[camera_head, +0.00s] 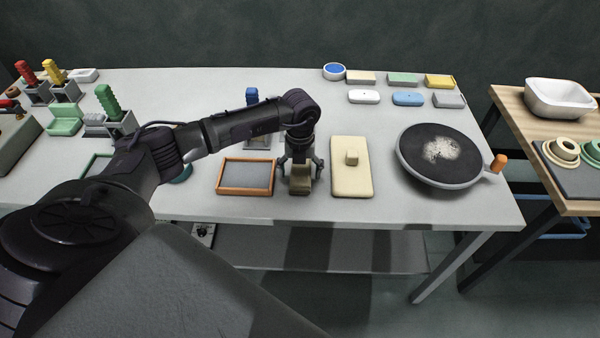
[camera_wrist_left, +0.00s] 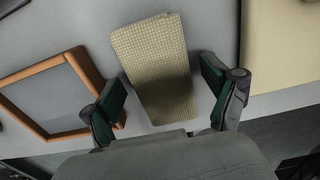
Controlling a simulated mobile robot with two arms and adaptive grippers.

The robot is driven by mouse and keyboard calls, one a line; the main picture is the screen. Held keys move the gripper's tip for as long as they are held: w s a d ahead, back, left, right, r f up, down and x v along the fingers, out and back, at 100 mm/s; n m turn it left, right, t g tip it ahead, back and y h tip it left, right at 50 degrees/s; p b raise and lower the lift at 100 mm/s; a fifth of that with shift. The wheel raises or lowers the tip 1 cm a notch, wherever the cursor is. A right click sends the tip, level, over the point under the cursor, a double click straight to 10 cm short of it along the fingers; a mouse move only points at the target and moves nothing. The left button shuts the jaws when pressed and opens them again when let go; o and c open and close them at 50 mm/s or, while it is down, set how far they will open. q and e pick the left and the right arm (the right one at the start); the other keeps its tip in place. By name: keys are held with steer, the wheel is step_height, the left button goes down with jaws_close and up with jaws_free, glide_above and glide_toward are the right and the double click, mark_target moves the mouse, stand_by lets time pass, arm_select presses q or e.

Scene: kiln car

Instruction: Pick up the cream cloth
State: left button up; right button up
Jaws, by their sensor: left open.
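The cream cloth (camera_wrist_left: 158,68) is a folded, waffle-textured rectangle on the table, slightly tilted in the left wrist view. In the head view only part of the cloth (camera_head: 300,183) shows below my left gripper (camera_head: 300,168). In the left wrist view my left gripper (camera_wrist_left: 165,105) is open, with one dark green-padded finger on each side of the cloth's near half. The fingers appear apart from the cloth; their exact height above the table is hard to tell. My right gripper is in neither view.
An orange-framed tray (camera_head: 246,190) lies just left of the cloth and a cream board with a small block (camera_head: 351,182) just right. A dark round plate (camera_head: 420,168) with white powder is further right. The table's front edge (camera_head: 330,224) is close. Coloured blocks (camera_head: 408,99) line the back.

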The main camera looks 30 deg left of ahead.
mark_target(300, 169)
arm_select(q)
steer(key=c, duration=1.3)
steer(key=shift+o, duration=0.2)
steer(key=shift+r, duration=0.1)
steer(key=shift+r, duration=0.5)
step_height(300, 169, up, 3)
steer(key=shift+f+b, duration=0.1)
steer(key=shift+b, duration=0.5)
steer(key=d+r+b, duration=0.2)
steer(key=d+r, duration=0.5)
steer(key=d, duration=0.4)
steer(key=shift+d, duration=0.35)
steer(key=shift+s, duration=0.1)
